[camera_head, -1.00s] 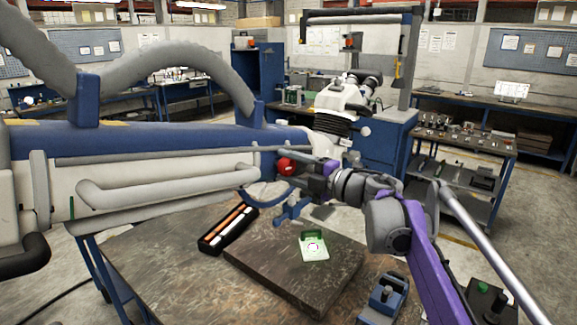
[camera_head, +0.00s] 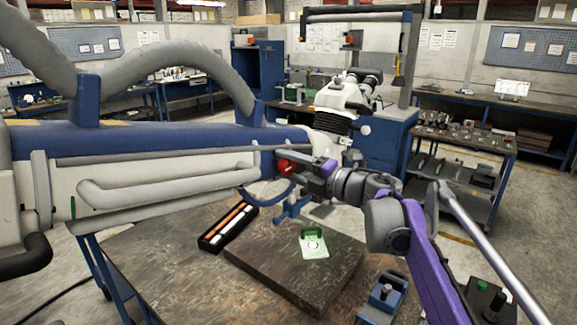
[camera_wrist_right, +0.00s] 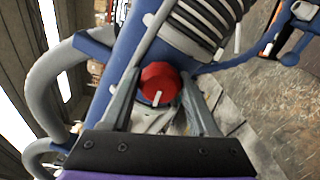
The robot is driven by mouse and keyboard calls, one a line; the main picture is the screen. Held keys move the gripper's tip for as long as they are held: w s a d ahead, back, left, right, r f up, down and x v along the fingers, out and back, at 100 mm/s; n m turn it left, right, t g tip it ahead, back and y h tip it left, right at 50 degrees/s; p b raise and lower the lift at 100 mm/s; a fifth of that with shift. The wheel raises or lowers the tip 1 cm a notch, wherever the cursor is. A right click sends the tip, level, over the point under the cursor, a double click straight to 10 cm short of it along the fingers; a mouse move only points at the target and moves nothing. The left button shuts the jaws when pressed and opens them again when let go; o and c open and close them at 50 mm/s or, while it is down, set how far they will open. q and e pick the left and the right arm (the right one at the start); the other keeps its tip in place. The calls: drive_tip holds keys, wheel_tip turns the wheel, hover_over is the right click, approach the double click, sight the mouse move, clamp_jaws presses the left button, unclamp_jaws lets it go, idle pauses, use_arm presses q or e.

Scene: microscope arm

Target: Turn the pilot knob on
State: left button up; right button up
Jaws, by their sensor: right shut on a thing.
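The red pilot knob (camera_head: 285,167) sits on the near side of the blue and white microscope arm (camera_head: 190,140), close to its right end. In the right wrist view the knob (camera_wrist_right: 160,84) is a red disc with a white pointer mark, which points down and slightly left. My right gripper (camera_head: 294,167) reaches in from the right, and its fingers are shut on the knob, one on each side of it. It also shows in the right wrist view (camera_wrist_right: 160,98). The fingers partly hide the knob in the head view. My left gripper is not in view.
A dark table (camera_head: 180,262) below carries a thick slab (camera_head: 280,270) with a green and white item (camera_head: 314,246), a tray of rods (camera_head: 228,228) and a blue device (camera_head: 383,298). The microscope head (camera_head: 340,100) is just beyond the knob. A grey handle rail (camera_head: 165,187) runs along the arm.

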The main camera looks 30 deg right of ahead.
drive_tip(key=o, duration=1.4)
drive_tip(key=shift+c, duration=0.2)
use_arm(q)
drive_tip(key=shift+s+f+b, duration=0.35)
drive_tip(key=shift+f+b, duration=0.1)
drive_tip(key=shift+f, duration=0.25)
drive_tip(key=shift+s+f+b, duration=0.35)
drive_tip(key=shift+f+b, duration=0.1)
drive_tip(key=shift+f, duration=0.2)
use_arm(e)
drive_tip(key=v, duration=1)
drive_tip(key=shift+s+d, duration=0.2)
drive_tip(key=shift+s, duration=0.15)
